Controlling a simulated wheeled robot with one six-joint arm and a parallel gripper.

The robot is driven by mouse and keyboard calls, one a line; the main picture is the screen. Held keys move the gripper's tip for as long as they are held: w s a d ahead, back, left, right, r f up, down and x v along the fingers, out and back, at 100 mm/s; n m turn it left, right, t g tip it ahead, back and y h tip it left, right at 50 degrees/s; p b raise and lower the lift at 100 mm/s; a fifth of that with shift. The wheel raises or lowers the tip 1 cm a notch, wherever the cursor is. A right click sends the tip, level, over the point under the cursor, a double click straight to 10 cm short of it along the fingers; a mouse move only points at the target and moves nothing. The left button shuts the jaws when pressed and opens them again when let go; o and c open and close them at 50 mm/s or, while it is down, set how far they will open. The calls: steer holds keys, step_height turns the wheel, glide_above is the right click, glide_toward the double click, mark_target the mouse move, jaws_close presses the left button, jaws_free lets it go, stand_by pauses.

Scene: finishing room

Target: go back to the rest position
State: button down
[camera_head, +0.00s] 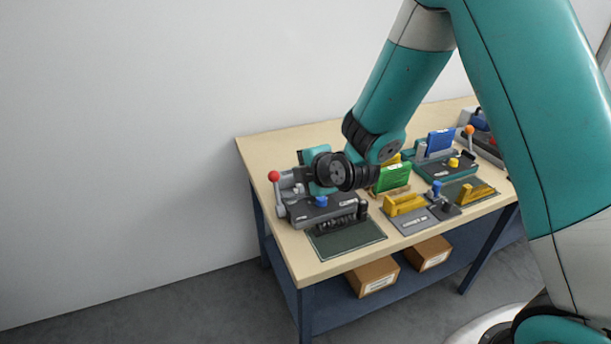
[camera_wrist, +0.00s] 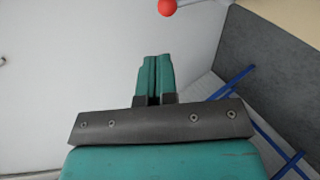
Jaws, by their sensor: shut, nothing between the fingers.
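My gripper (camera_wrist: 154,75) shows in the wrist view with its two teal fingers together and nothing between them. In the head view my wrist is over the left end of the workbench (camera_head: 262,150), above a dark fixture (camera_head: 318,210) with a blue knob. The fingertips cannot be made out clearly there. A red ball knob (camera_head: 274,176) stands at the left of that fixture, near my gripper. The red knob (camera_wrist: 167,7) also shows at the top of the wrist view, beyond the fingertips and apart from them.
On the bench to the right are a green block (camera_head: 394,178), a yellow piece (camera_head: 404,204), a blue block (camera_head: 440,141) and more fixtures. Two cardboard boxes (camera_head: 374,277) sit on the lower shelf. A bare white wall (camera_head: 120,130) and open floor lie to the left.

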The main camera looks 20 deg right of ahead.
steer(key=shift+v, duration=0.75)
steer(key=shift+r, duration=0.1)
steer(key=s+a+r+m+g, duration=0.1)
steer(key=s+r+m+g, duration=0.2)
steer(key=s, duration=0.7)
steer(key=s+a+r+m+g, duration=0.1)
steer(key=s+r+m+g, duration=0.3)
steer(key=s, duration=0.6)
steer(key=s+a+r+m+g+y, duration=0.1)
steer(key=s+r+m+g, duration=0.3)
steer(key=s, duration=0.6)
steer(key=shift+a+r+m, duration=0.5)
steer(key=shift+r+m, duration=0.15)
steer(key=shift+m, duration=0.35)
